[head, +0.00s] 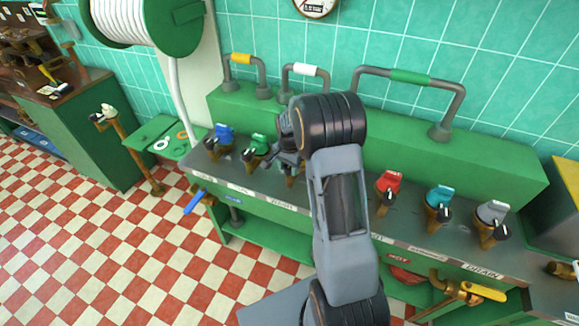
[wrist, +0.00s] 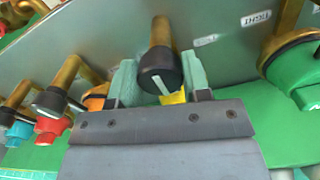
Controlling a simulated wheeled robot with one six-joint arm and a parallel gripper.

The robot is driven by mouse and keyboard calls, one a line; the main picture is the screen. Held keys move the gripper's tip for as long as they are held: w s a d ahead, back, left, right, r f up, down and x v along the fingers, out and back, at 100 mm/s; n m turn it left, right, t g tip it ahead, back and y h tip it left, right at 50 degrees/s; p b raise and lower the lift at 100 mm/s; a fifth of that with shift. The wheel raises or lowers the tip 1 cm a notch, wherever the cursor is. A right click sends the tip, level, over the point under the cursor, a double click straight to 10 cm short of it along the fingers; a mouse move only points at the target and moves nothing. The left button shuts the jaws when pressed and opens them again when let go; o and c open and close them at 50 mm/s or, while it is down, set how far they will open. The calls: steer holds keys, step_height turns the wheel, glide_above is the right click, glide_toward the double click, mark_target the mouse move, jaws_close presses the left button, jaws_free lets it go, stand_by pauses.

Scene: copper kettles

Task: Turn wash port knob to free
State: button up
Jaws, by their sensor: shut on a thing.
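My gripper (wrist: 160,80) is shut on a black-capped knob (wrist: 157,68) in the wrist view. One pale green finger is on each side of its cap. The knob sits on a brass stem, has a white pointer line, and a yellow part (wrist: 173,97) shows behind it. In the head view my gripper (head: 286,158) is over the valve row, just right of the green knob (head: 257,144); my arm hides most of the held knob. I cannot read which label belongs to it.
A blue knob (head: 221,133) stands at the row's left end. Red (head: 389,183), teal (head: 438,198) and grey (head: 492,216) knobs stand to the right. In the wrist view an orange knob (wrist: 97,97) and the green knob (wrist: 298,75) flank the held one. Pipe handles (head: 410,77) rise behind.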

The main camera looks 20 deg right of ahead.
steer(key=shift+n, duration=0.3)
steer(key=n+b, duration=0.1)
steer(key=n, duration=0.3)
steer(key=shift+b, duration=0.35)
steer(key=n+b, duration=0.1)
steer(key=n, duration=0.4)
steer(key=shift+n, duration=0.3)
steer(key=o, duration=0.9)
step_height(320, 180, up, 14)
steer(key=shift+f, duration=0.1)
stand_by(0.7)
